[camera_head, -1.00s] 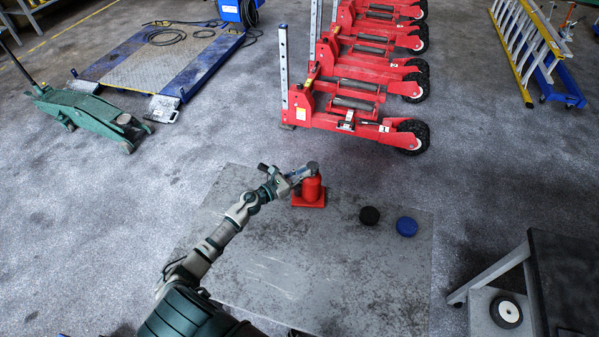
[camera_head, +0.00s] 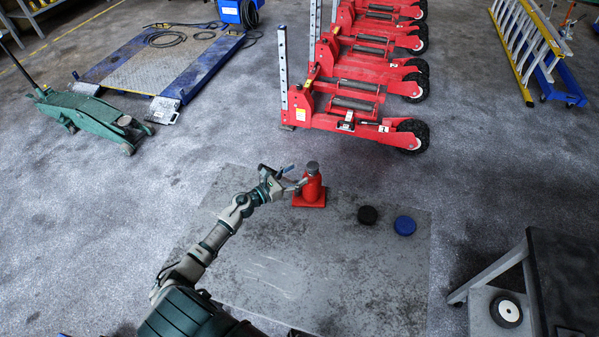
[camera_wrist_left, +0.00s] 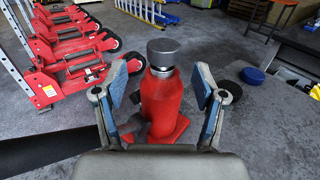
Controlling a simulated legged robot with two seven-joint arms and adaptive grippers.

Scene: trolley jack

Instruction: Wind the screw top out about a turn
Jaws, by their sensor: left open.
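A red bottle jack (camera_head: 310,190) stands upright on a grey mat (camera_head: 270,270), with a grey screw top (camera_head: 312,168) on its upper end. The jack also shows in the left wrist view (camera_wrist_left: 161,105), where the screw top (camera_wrist_left: 162,52) is at the upper middle. My left gripper (camera_head: 298,177) is just left of the jack in the head view. Its fingers (camera_wrist_left: 160,92) are spread apart, one to each side of the jack in the wrist picture, with nothing between the pads touching the top. My right gripper is out of view.
A black disc (camera_head: 368,215) and a blue disc (camera_head: 405,225) lie on the mat right of the jack. Red wheeled lifting units (camera_head: 360,110) stand behind. A dark-topped bench (camera_head: 565,280) is at the lower right. The front of the mat is clear.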

